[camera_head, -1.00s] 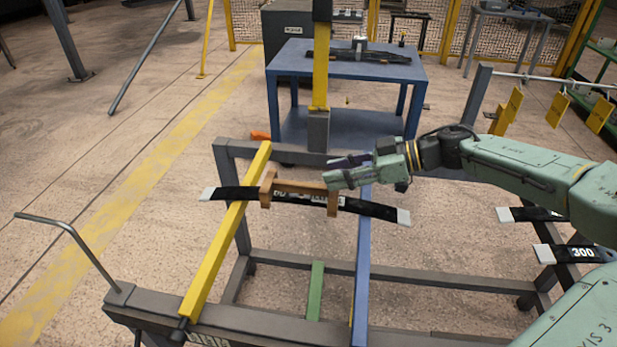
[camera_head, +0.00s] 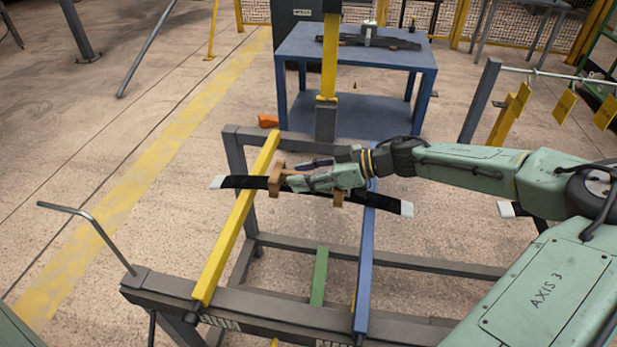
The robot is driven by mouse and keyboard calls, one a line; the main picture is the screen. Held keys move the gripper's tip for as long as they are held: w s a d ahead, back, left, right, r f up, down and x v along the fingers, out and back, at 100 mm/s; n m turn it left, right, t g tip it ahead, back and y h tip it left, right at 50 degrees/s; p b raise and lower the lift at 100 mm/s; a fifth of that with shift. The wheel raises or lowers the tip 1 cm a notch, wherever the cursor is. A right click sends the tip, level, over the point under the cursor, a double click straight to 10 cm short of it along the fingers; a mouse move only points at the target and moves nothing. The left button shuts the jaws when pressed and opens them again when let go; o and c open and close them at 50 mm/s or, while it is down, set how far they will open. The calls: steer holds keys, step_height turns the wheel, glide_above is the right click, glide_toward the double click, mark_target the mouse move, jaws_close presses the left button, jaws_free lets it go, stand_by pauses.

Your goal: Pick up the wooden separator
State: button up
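The wooden separator (camera_head: 275,182) is a light brown, bracket-shaped piece. It sits on a dark leaf spring (camera_head: 244,182) with pale ends, which lies across the yellow bar (camera_head: 232,225) and the blue bar (camera_head: 365,255) of the rack. My gripper (camera_head: 291,173) reaches in from the right and hangs over the separator. Its fingers are apart, and the separator's left end shows just beyond the fingertips. The gripper hides the separator's middle. I cannot tell whether the fingers touch it.
The grey rack frame (camera_head: 270,305) has a green bar (camera_head: 319,275) low between the coloured bars. A bent grey rod (camera_head: 90,222) rises at its left. A blue table (camera_head: 425,62) stands behind, with a yellow post (camera_head: 329,60) in front. Open floor lies to the left.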

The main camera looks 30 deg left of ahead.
steer(key=shift+c, duration=0.3)
jaws_close()
stand_by(0.3)
